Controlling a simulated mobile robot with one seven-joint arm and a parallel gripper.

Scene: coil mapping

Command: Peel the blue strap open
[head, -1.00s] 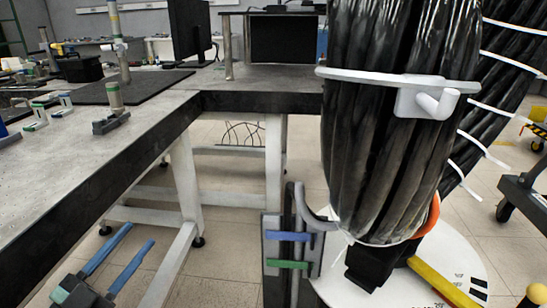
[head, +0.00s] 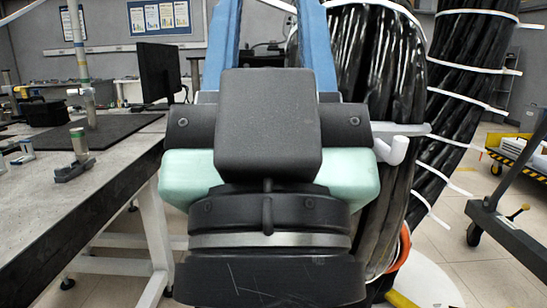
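My gripper (head: 268,10) fills the middle of the head view. The blue strap is not visible now; my gripper's large black and mint-green body covers the area in front of the coil. The thick black cable coil (head: 440,62) hangs at the right behind my gripper, tied with white bands. A white clamp with a peg (head: 395,150) sits on its front. Whether the fingers touch anything is not shown.
A dark-edged workbench (head: 70,220) runs along the left with small fixtures and a monitor (head: 160,72). A white round base (head: 435,285) and an orange piece (head: 401,250) lie under the coil. A dark cart (head: 505,235) stands at the right.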

